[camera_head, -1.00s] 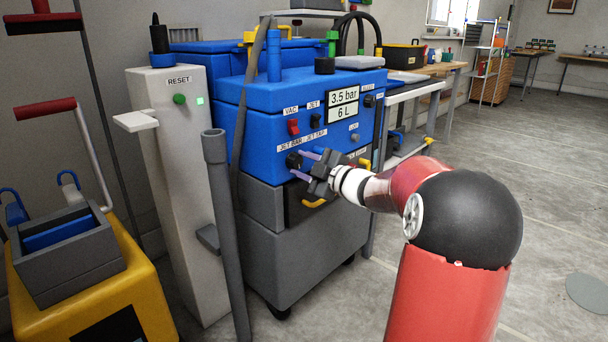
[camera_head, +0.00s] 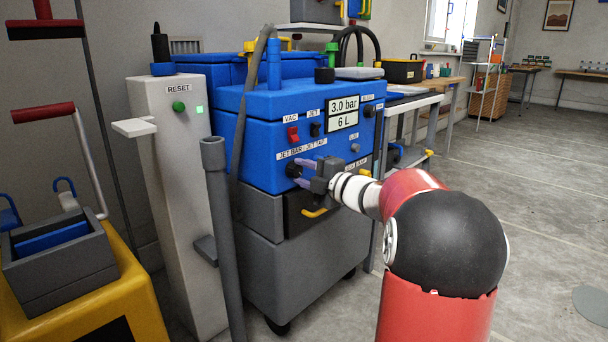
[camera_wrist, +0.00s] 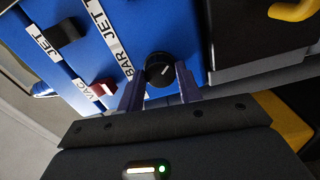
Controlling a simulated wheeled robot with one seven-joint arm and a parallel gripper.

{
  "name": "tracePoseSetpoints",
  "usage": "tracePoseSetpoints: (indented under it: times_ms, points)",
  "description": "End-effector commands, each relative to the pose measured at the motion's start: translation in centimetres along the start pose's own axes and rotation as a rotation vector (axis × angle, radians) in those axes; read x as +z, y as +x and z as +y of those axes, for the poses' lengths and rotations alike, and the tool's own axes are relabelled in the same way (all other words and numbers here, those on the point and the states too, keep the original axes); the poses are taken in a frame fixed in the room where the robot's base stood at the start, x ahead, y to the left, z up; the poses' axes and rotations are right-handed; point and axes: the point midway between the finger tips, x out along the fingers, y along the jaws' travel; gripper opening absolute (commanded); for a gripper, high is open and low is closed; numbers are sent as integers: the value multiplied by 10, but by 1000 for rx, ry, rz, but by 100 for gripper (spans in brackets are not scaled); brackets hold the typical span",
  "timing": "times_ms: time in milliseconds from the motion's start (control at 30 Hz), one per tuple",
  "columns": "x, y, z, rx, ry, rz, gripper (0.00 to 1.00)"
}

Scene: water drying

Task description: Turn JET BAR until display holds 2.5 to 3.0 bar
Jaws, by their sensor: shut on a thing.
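The JET BAR knob (camera_wrist: 159,68) is a round black knob with a light pointer line, on the blue panel of the blue machine (camera_head: 262,150). It also shows in the head view (camera_head: 293,170), under its label. My gripper (camera_wrist: 160,85) has its two purple fingers shut on the knob, one on each side. In the head view my gripper (camera_head: 303,172) reaches the panel from the right. The display (camera_head: 343,112) reads 3.0 bar on its upper line and 6 L below.
A red VAC switch (camera_head: 293,134) and a black JET switch (camera_head: 315,129) sit above the knob. A yellow handle (camera_head: 314,212) is on the dark drawer below. A grey RESET post (camera_head: 172,200) and an upright grey pipe (camera_head: 222,230) stand to the left.

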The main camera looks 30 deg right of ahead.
Motion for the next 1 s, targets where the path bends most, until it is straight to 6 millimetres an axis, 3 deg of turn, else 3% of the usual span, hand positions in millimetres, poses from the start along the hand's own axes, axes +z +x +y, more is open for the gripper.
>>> tracePoseSetpoints:
  times_ms: [300,333,467,767,1000]
  points:
    - [1,0,-1,-1,1,-3,12]
    - [1,0,-1,-1,1,-3,39]
    - [1,0,0,-1,1,-3,56]
    - [0,-1,0,0,1,-2,57]
    - [1,-33,1,0,0,-5,57]
